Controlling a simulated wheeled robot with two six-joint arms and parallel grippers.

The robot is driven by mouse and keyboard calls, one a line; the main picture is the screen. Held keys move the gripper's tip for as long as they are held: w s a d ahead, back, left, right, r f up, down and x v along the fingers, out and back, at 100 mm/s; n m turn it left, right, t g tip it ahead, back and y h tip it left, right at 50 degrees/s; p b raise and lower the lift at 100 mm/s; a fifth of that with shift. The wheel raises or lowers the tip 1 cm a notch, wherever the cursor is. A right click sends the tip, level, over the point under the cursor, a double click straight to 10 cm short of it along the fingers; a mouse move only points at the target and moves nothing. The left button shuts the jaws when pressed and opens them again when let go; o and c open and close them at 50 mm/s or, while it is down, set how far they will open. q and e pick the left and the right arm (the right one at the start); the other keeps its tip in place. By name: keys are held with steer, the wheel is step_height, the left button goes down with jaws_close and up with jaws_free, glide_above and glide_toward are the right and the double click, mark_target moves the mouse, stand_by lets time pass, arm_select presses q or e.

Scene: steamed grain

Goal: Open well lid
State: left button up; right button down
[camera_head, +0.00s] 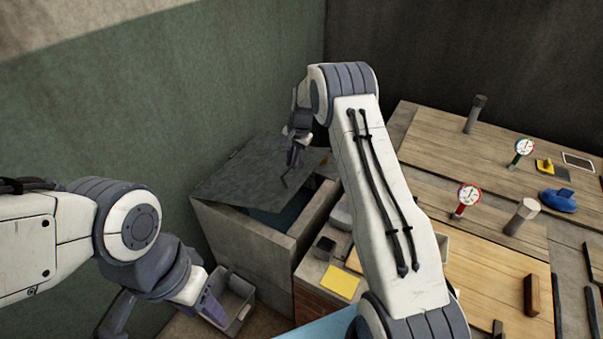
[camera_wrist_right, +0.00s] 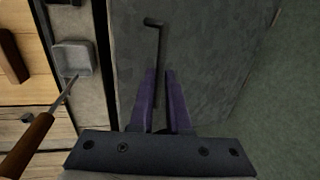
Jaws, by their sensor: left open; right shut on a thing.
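The well (camera_head: 245,235) is a grey stone box against the green wall in the head view. Its flat dark grey lid (camera_head: 240,178) is tilted up at the front, with bluish water (camera_head: 285,216) showing in the gap. My right gripper (camera_head: 294,157) is above the lid, shut on the thin dark lid handle (camera_head: 286,181). In the right wrist view its purple fingers (camera_wrist_right: 160,80) close around the handle (camera_wrist_right: 155,35) in front of the lid surface (camera_wrist_right: 210,50). My left gripper (camera_head: 212,308) is open and low, left of the well's front.
A small grey bin (camera_head: 238,300) is beside the left gripper. Right of the well are a yellow sheet (camera_head: 340,283) and a small dark cup (camera_head: 325,246). Wooden boards (camera_head: 440,140) farther right carry gauges (camera_head: 467,196) and a blue object (camera_head: 558,200). My right arm hides part of them.

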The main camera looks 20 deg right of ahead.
steer(key=w+a+r+p, duration=0.4)
steer(key=w+a+r, duration=0.1)
steer(key=r, duration=0.3)
steer(key=shift+w+p, duration=0.35)
steer(key=shift+p, duration=0.05)
